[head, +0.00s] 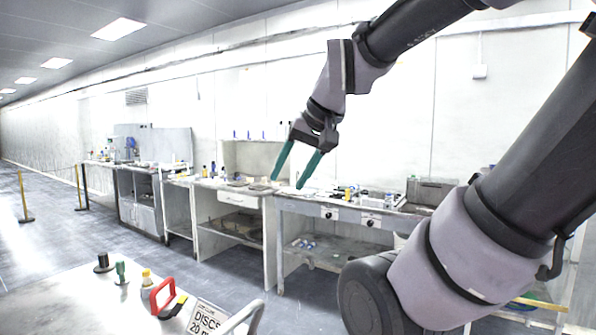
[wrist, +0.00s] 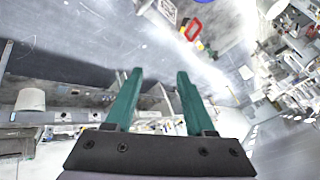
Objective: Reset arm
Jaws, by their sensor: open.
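My gripper (head: 288,183) is raised in the air in the head view, in front of the wall benches. Its two green fingers point down and are spread apart, with nothing between them. In the wrist view the fingers of my gripper (wrist: 155,75) also stand apart and empty. My arm reaches in from the right side of the head view and hides part of the wall and the bench at right.
A near table (head: 75,300) at lower left bears a red-handled item (head: 163,296), a green-topped item (head: 121,272), a dark spool (head: 103,262) and a sign (head: 207,318). Long workbenches (head: 335,211) line the wall. Open floor (head: 45,240) lies at left, with barrier posts (head: 24,197).

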